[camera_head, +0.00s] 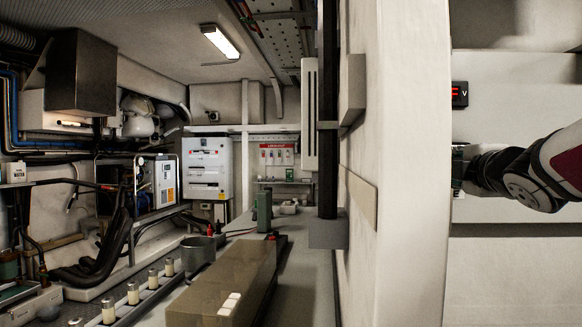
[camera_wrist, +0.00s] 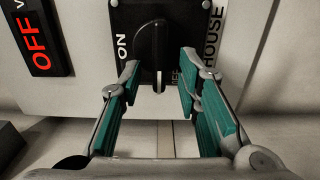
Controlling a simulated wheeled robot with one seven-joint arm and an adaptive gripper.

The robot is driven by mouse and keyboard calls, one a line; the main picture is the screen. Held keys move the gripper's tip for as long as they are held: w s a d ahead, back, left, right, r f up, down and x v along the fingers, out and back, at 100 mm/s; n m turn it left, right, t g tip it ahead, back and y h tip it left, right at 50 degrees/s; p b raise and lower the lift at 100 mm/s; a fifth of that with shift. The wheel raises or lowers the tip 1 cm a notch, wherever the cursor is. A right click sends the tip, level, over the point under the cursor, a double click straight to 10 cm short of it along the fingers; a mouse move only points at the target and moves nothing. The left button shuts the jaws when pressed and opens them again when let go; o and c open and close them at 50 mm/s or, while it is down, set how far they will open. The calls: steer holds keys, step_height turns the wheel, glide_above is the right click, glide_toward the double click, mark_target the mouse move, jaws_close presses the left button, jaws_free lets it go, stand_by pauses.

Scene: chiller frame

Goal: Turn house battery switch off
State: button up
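The house battery switch (camera_wrist: 152,12) is a black plate with a black rotary knob (camera_wrist: 155,45), seen in the wrist view at top centre. The plate appears turned sideways, with "ON" at left, "OFF" partly hidden at right, and "HOUSE" along the right edge. The knob's grip runs up and down the picture. My gripper (camera_wrist: 158,82) is open, with teal-padded fingers either side of the knob's lower end; a gap shows on both sides. I cannot tell whether the tips reach the knob's depth. In the head view, my arm and the wall edge mostly hide the switch.
A black display (camera_wrist: 40,36) with red "OFF" lies left of the switch; it also shows in the head view (camera_head: 460,94). A pale wall edge (camera_head: 412,160) stands close left of my arm. A workbench and machinery fill the room further left.

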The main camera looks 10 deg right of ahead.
steer(key=v, duration=1.1)
steer(key=shift+s, duration=0.15)
steer(key=s+a+f+m+g+y, duration=0.1)
steer(key=s+a+f+m+g, duration=0.35)
steer(key=f, duration=0.35)
steer(key=s+a+f+m+g+y, duration=0.1)
steer(key=s+a+f+m+g, duration=0.4)
steer(key=f, duration=0.4)
steer(key=s+a+f+m+g, duration=0.35)
steer(key=s+f, duration=0.25)
steer(key=f, duration=0.2)
steer(key=s+a+f+m+g+y, duration=0.1)
steer(key=s+a+f+g+y, duration=0.1)
steer(key=s+a, duration=0.3)
steer(key=s+a+f+m+g+y, duration=0.1)
steer(key=s+a+f+g, duration=0.1)
steer(key=s, duration=0.5)
step_height(320, 180, up, 27)
steer(key=t+p, duration=0.3)
steer(key=p, duration=2.3)
steer(key=shift+w+d+r+t+p, duration=0.2)
steer(key=shift+w+d+t+p, duration=0.1)
steer(key=shift+t, duration=0.1)
